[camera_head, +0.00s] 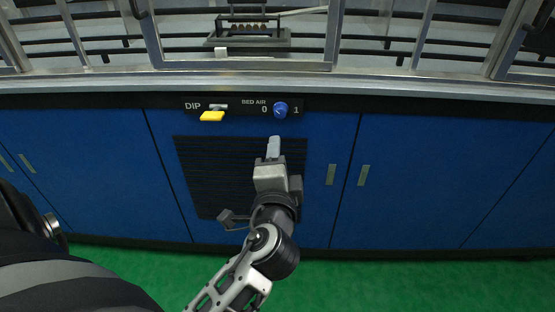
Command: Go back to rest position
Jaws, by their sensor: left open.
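My left gripper (273,146) is in the middle of the head view, in front of the dark louvred panel on the blue cabinet. It points up and away from me, toward the control strip, just below the blue knob (281,110). Its fingers overlap in this view, so the gap between them is hard to see. It is open, and nothing shows between the fingers. My right gripper is not in view.
The control strip (235,105) carries a yellow DIP handle (212,116) and the BED AIR knob, marked 0 and 1. Above it run a metal ledge (420,88) and framed doors. Blue cabinet doors (450,170) stand on both sides. The green floor (400,280) is clear.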

